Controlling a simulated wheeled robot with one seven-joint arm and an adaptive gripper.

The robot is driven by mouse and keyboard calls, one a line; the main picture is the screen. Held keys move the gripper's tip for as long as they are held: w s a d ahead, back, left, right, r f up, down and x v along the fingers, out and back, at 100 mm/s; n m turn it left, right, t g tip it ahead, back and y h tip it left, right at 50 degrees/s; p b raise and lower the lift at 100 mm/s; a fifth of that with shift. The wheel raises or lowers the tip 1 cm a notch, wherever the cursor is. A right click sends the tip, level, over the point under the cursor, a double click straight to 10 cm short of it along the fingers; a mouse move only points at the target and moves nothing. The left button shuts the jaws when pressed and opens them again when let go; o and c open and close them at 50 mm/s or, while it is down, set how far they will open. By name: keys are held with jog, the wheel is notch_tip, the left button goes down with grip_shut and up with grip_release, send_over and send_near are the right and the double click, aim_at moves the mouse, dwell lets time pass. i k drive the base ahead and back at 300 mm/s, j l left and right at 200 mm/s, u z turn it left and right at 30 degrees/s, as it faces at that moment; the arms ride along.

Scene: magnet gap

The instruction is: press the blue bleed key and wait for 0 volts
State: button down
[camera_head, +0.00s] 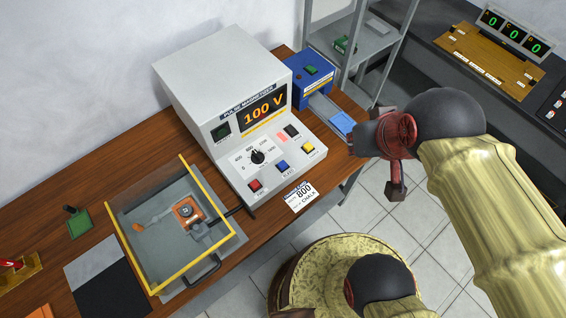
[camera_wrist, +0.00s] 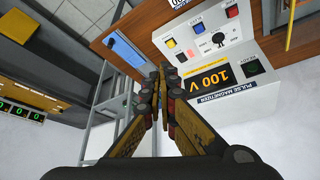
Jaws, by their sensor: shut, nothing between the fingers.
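The pulse magnetizer (camera_head: 222,92) is a white console on the wooden bench, and its orange display (camera_head: 264,109) reads 100 V. The blue key (camera_head: 282,167) sits on its sloped front panel between a red key (camera_head: 255,185) and a yellow key (camera_head: 308,147). In the wrist view the blue key (camera_wrist: 197,29) is upside down, beyond my fingertips. My gripper (camera_wrist: 163,72) is shut and empty. In the head view my gripper (camera_head: 378,140) is right of the console, past the bench edge, apart from the keys.
A clear-walled fixture with a yellow frame (camera_head: 135,262) stands left of the console. A blue box (camera_head: 309,80) with a tray is behind right. A grey shelf (camera_head: 372,58) and a counter with green zero displays (camera_head: 514,34) stand farther right.

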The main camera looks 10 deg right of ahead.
aim_at(282, 165)
jog(key=k+j, duration=0.1)
jog(key=j, duration=0.25)
jog(key=k+j, duration=0.1)
jog(key=j, duration=0.2)
jog(key=k+j, duration=0.1)
jog(key=j, duration=0.25)
jog(key=k+j, duration=0.1)
jog(key=j, duration=0.2)
jog(key=z, duration=0.05)
